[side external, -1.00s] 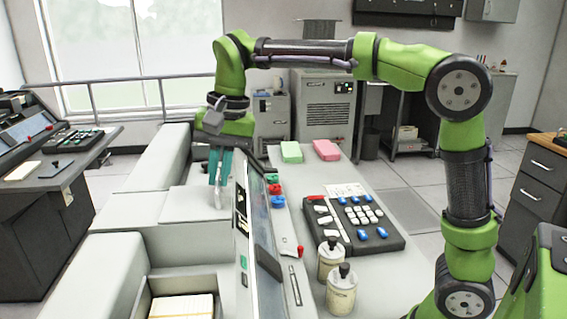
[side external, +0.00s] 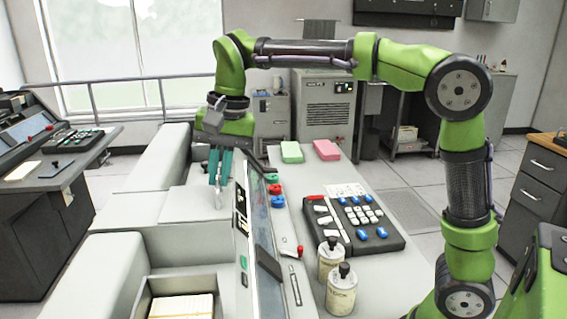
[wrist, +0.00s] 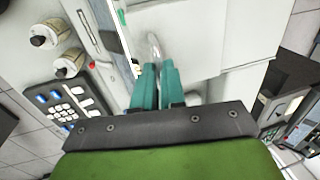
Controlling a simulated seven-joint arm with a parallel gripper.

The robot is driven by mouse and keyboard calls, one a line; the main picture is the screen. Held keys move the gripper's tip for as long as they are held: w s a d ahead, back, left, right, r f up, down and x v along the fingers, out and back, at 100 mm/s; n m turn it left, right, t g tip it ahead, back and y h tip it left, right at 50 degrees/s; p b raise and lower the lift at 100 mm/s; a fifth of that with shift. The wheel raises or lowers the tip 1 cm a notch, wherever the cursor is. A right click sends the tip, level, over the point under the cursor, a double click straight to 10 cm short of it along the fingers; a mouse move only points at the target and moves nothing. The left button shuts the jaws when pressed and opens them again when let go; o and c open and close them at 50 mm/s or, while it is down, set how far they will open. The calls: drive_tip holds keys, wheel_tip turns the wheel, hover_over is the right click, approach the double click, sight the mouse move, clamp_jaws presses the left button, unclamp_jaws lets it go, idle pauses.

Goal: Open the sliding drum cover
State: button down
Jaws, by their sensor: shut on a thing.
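The drum cover appears to be the flat pale grey panel (side external: 178,203) on top of the grey machine, left of the upright screen panel. A small shiny metal handle (side external: 218,197) stands up at its right side, and it also shows in the wrist view (wrist: 154,46). My gripper (side external: 219,180) points down with its teal fingers shut on this handle. In the wrist view, the fingertips (wrist: 157,68) are close together at the handle's near end. The fingers hide part of the handle, and I cannot tell whether the cover is open at all.
An open bin (side external: 144,300) with a stack of cards (side external: 182,307) is at the near left. The upright screen panel (side external: 262,235) is close right of my gripper. A keypad (side external: 355,220), two jars (side external: 341,292) and green and pink blocks (side external: 327,150) occupy the desk.

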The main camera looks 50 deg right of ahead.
drive_tip(key=w+a, duration=0.8)
drive_tip(key=shift+w+a, duration=0.3)
drive_tip(key=shift+w, duration=0.1)
drive_tip(key=shift+r, duration=0.1)
drive_tip(key=c, duration=1.2)
unclamp_jaws()
